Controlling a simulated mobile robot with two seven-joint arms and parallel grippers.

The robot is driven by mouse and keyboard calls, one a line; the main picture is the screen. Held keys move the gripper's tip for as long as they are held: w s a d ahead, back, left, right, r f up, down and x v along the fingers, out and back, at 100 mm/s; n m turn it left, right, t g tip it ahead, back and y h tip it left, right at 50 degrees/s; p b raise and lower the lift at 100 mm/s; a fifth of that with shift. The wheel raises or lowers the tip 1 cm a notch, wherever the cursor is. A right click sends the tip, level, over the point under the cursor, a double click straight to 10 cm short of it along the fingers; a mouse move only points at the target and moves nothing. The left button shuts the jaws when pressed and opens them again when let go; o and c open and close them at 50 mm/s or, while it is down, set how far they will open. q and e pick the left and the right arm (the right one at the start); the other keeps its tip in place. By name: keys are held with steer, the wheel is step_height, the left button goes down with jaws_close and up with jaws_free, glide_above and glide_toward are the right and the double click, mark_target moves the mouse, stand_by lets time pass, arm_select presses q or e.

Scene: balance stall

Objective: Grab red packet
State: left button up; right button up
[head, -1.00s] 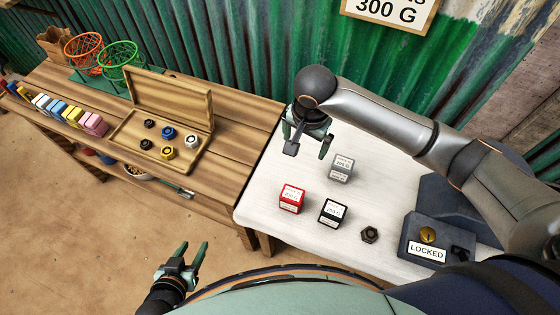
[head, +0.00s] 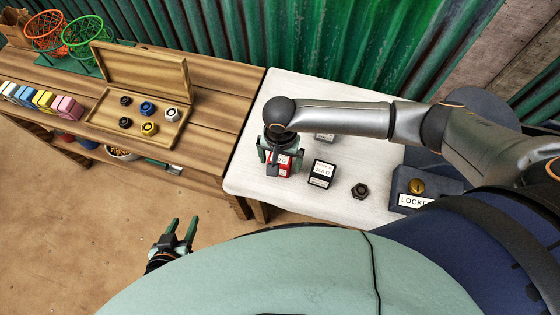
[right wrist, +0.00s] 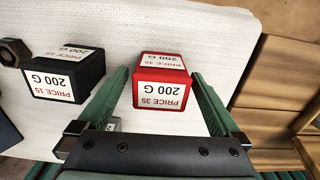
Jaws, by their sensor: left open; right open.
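The red packet (head: 279,164) stands on the white table, partly hidden behind my right gripper in the head view. In the right wrist view the red packet (right wrist: 161,80) shows a label reading PRICE 35, 200 G. My right gripper (head: 277,168) is open above the packet, and its two green fingers (right wrist: 160,95) lie to either side of the packet in the right wrist view. I cannot tell whether the fingers touch it. My left gripper (head: 180,232) is open and empty, over the floor at the lower left.
A black packet (head: 321,174) stands right of the red one, with a dark hex nut (head: 360,191) beyond it. A grey packet (head: 325,137) is mostly hidden behind my right arm. A box marked LOCKED (head: 425,187) stands at right. The white table (head: 245,175) is clear at left.

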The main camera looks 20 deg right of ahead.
step_height(320, 180, down, 2)
steer(key=shift+f, duration=0.1)
steer(key=c, duration=1.5)
